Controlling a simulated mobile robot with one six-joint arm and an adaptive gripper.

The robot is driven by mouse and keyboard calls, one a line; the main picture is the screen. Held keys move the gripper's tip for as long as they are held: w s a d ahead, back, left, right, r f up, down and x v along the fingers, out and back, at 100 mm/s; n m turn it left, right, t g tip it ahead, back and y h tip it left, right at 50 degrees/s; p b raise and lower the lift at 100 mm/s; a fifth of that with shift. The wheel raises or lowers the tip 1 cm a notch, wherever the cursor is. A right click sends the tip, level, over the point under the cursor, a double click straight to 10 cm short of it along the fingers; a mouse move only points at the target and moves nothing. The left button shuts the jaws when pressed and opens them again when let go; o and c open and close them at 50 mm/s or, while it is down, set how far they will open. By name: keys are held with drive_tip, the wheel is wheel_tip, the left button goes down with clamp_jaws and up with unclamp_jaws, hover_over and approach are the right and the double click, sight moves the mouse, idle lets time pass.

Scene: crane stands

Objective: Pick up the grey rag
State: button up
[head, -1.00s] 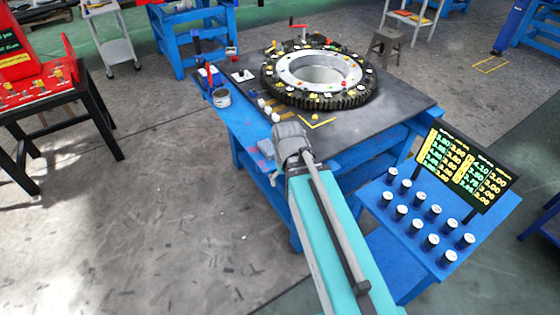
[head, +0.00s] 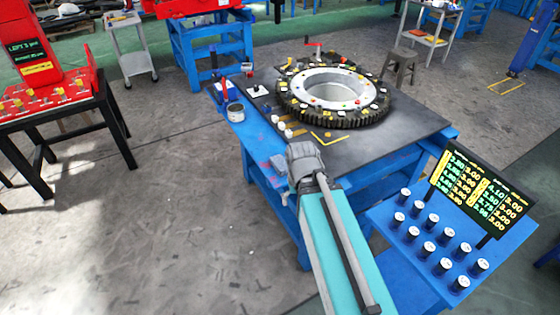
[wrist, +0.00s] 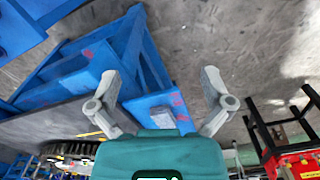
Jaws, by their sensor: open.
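A small grey cloth-like thing, which looks like the grey rag (head: 279,164), lies on the blue side ledge of the workbench, just left of my arm's end. In the wrist view a small pale grey patch, likely the same rag (wrist: 163,117), shows on the blue ledge between my fingers, close to the gripper body. My gripper (wrist: 160,82) is open and empty, its two grey fingers spread wide above the ledge. In the head view my arm hides the fingertips. I cannot tell the exact height of my gripper above the rag.
The workbench's dark top (head: 400,130) carries a large gear ring (head: 335,118). A grey can (head: 236,113) and red-marked tools stand on the ledge farther back. A blue stand with several canisters and a price board (head: 480,190) is at right. A red display on a black table is left.

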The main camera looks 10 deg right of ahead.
drive_tip(key=shift+w, duration=0.1)
idle(0.5)
drive_tip(key=r+n+p, duration=0.2)
drive_tip(key=n, duration=0.2)
hover_over(282, 164)
drive_tip(key=shift+w+a+f, duration=0.1)
drive_tip(key=shift+w+a, duration=0.1)
drive_tip(key=shift+w, duration=0.1)
wheel_tip(282, 164, down, 9)
drive_tip(key=b, duration=0.9)
drive_tip(key=shift+r, duration=0.2)
drive_tip(key=shift+f, duration=0.1)
drive_tip(key=shift+s+d+f+b, duration=0.1)
drive_tip(key=shift+f+b, duration=1.15)
drive_tip(key=shift+b, duration=0.05)
drive_tip(key=shift+s+d+f+b, duration=0.1)
drive_tip(key=shift+f+b, duration=1.15)
drive_tip(key=shift+c, duration=0.3)
